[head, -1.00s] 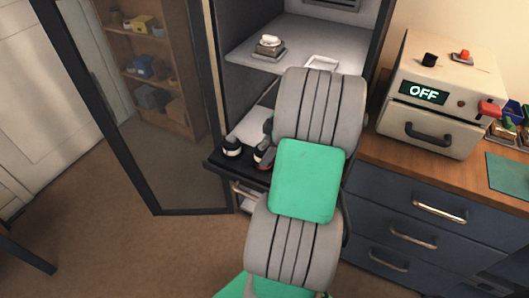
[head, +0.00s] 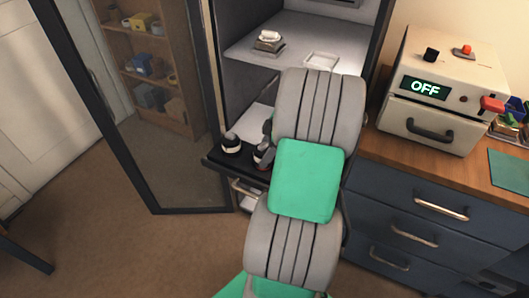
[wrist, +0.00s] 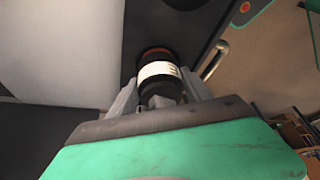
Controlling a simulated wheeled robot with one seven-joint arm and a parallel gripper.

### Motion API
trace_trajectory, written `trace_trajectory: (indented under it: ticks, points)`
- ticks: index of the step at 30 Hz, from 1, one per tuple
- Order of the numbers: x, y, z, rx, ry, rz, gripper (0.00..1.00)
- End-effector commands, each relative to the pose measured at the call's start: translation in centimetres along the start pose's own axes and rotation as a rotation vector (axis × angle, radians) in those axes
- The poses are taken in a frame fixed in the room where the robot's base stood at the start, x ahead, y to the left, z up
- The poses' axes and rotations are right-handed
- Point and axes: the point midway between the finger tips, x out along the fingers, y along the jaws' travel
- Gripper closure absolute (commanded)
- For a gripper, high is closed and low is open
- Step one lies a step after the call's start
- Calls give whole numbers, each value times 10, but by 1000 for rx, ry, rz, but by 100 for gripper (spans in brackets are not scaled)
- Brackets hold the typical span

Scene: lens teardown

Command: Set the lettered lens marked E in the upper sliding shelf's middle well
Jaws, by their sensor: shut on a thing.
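My gripper (wrist: 166,98) is shut on a dark cylindrical lens (wrist: 155,55) with a white band. A dark letter on the band looks like an E, seen sideways. In the head view my arm hides most of the gripper. Part of the held lens (head: 263,156) shows beside the arm, over the black sliding shelf (head: 214,162), which sticks out of the cabinet. Another black lens with a white band (head: 231,143) stands at that shelf's left side. The middle well is hidden in the head view, and I cannot tell whether the held lens touches the shelf.
The cabinet's glass door (head: 160,150) stands open at left. A higher grey shelf (head: 290,38) holds a small block with a pale top (head: 269,41) and a white square frame (head: 322,60). An oven-like box reading OFF (head: 430,118) stands on the wooden counter at right.

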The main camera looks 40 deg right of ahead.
Motion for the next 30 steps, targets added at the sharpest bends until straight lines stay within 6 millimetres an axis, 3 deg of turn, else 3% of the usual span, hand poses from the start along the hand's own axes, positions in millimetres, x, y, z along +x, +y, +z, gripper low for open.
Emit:
trace_trajectory:
  ticks: [12, 13, 21, 27, 30]
  points:
    - [9, 1, 4, -2, 0, 3, 83]
    - [8, 1, 3, -2, 0, 3, 40]
    - [8, 0, 3, -1, 0, 1, 18]
    - [10, 0, 4, 1, 0, -2, 17]
    - [9, 0, 4, 1, 0, -1, 8]
